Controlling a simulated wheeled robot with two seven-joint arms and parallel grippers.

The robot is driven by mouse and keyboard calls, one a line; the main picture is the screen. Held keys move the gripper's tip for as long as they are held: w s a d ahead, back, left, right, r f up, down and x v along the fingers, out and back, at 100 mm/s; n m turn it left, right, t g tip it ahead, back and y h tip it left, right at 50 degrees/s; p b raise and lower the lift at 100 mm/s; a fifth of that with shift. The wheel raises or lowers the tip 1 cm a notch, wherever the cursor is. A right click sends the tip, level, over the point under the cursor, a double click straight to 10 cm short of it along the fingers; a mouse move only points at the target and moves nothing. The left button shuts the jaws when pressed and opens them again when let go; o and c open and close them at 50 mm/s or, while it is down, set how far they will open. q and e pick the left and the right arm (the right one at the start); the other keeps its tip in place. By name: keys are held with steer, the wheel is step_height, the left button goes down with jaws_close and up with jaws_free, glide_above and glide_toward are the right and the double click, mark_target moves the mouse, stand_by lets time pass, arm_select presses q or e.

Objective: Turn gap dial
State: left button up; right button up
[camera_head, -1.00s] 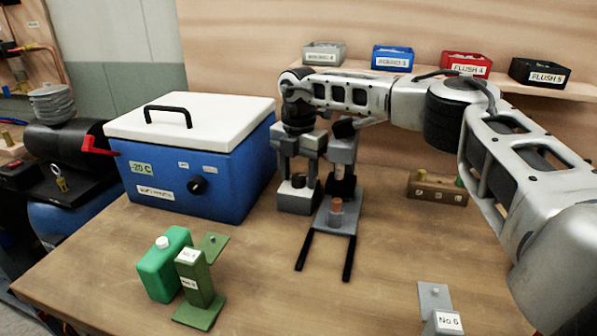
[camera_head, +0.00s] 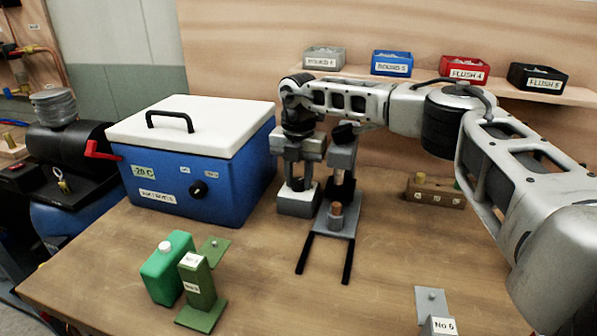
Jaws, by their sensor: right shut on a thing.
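My right gripper (camera_head: 298,182) comes down from the arm over a small grey block with a pale top (camera_head: 297,203) on the bench. Its fingers are shut around a small dark knob on top of this block, which looks like the gap dial (camera_head: 298,185); the fingers partly hide it. Beside it on the right stands a grey tool post (camera_head: 342,157) with a black top, a copper-coloured plug (camera_head: 336,209) on its plate and two black rails toward the front. My left gripper is not in view.
A blue cold box (camera_head: 160,180) with a white lid stands left of the gripper. A green bottle (camera_head: 167,262) and a green stand (camera_head: 200,290) are at front left. A wooden block (camera_head: 437,192) is at right. Labelled bins line the shelf (camera_head: 510,90). The bench's front middle is clear.

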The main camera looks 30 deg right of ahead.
mark_target(298, 180)
steer(key=n+p, duration=0.1)
steer(key=n, duration=0.2)
steer(key=shift+r+n+p, duration=0.1)
steer(key=shift+n+p, duration=0.25)
steer(key=shift+n, duration=0.05)
steer(key=n+p, duration=0.1)
steer(key=n, duration=0.2)
steer(key=shift+n, duration=0.3)
steer(key=n+p, duration=0.1)
steer(key=n, duration=0.5)
steer(key=shift+n, duration=0.4)
steer(key=o, duration=1)
steer(key=shift+c, duration=0.2)
step_height(298, 180, up, 16)
steer(key=b, duration=0.1)
steer(key=shift+b, duration=0.35)
